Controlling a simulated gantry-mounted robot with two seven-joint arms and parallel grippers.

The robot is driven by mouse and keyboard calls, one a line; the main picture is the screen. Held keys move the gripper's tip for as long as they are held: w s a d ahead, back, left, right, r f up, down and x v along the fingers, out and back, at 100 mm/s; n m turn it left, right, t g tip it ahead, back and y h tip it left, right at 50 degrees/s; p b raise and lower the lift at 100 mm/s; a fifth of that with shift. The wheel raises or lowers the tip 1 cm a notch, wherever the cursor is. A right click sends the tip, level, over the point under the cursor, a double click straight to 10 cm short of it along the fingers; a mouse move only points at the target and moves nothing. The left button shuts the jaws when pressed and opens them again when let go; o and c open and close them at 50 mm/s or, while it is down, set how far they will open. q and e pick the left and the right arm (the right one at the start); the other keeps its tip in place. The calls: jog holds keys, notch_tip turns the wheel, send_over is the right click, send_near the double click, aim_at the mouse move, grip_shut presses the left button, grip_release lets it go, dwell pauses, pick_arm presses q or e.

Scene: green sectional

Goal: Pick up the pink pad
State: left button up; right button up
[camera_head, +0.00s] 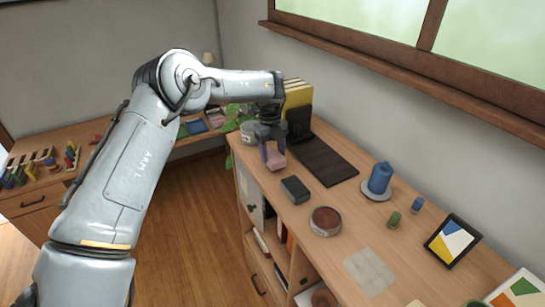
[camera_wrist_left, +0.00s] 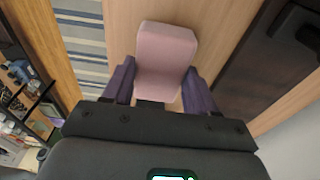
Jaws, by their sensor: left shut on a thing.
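The pink pad (camera_head: 276,160) is a small block at the far end of the wooden cabinet top in the head view. In the left wrist view the pink pad (camera_wrist_left: 166,50) sits between the two purple fingers of my left gripper (camera_wrist_left: 160,88). My left gripper (camera_head: 272,150) points down and is shut on the pad. I cannot tell whether the pad touches the cabinet top or is just above it. My right gripper does not show.
A dark bookend (camera_head: 325,160) holding yellow books (camera_head: 297,95) lies right of the pad. A dark grey block (camera_head: 295,190), a round reddish-brown container (camera_head: 325,221) and a blue candle (camera_head: 380,178) stand nearer. A white pot (camera_head: 248,131) with a plant is behind, left.

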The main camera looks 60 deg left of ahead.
pick_arm(q)
jog(key=r, duration=0.1)
jog(key=r+b, duration=0.1)
jog(key=shift+w+d+r, duration=0.3)
jog(key=shift+w+d, duration=0.05)
jog(key=shift+d, duration=0.05)
jog(key=w+d+r+p, duration=0.5)
jog(key=d+r+p, duration=0.1)
jog(key=d+p, duration=0.2)
jog(key=shift+w+d+r+p, duration=0.25)
jog(key=shift+w+d+p, duration=0.15)
